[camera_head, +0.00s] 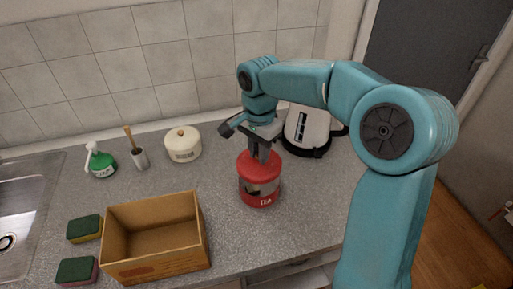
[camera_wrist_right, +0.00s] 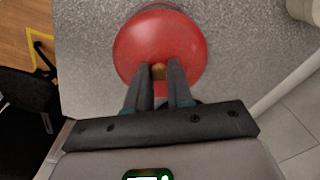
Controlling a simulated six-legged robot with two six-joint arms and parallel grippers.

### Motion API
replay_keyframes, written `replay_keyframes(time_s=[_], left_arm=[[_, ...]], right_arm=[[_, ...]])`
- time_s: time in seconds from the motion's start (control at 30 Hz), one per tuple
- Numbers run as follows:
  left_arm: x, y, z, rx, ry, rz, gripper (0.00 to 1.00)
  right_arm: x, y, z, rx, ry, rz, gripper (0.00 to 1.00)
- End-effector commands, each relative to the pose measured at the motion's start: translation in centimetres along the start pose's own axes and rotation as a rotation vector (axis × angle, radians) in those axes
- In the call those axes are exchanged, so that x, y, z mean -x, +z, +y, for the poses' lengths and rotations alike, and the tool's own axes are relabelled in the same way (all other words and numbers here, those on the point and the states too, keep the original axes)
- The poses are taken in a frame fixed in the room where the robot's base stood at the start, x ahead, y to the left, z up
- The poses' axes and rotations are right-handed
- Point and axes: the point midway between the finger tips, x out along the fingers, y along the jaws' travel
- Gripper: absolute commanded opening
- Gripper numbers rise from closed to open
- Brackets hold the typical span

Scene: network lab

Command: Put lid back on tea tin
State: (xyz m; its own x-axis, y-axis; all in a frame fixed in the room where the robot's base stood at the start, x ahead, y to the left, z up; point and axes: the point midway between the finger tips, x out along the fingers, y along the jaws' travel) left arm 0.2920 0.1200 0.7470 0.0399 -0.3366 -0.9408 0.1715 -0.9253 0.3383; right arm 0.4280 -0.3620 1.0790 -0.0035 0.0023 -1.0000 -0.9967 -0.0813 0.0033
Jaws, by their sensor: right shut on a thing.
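The red tea tin (camera_head: 260,200) stands upright on the counter in the middle of the head view, its label facing me. The round red lid (camera_head: 251,166) is over the tin, with a dark and greyish band showing between the two red parts. I cannot tell whether the lid touches the tin. My right gripper (camera_head: 263,156) points down from above and is shut on the lid's small brown knob. In the right wrist view the lid (camera_wrist_right: 150,38) fills the upper middle, with the knob (camera_wrist_right: 158,71) between the fingertips. My left gripper is not in view.
A black and white kettle (camera_head: 306,130) stands close behind and right of the tin. A cream lidded jar (camera_head: 183,146) is at the back left. An open cardboard box (camera_head: 160,268) and sponges (camera_head: 84,228) lie front left. Counter between box and tin is clear.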

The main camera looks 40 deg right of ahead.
Motion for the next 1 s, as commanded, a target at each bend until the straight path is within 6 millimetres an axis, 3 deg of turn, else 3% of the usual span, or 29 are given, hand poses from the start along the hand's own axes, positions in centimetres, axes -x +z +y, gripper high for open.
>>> replay_keyframes(time_s=[0.27, 0.7, 1.0], left_arm=[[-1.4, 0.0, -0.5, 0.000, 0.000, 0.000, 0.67], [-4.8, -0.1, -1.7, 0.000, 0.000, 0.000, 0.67], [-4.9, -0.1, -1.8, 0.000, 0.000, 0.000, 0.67]], right_arm=[[-1.7, 0.1, 0.0, 0.000, -0.001, 0.000, 0.00], [-6.0, 0.0, -0.3, 0.000, 0.001, 0.000, 0.00], [-6.3, 0.0, -0.3, 0.000, 0.000, 0.000, 0.00]])
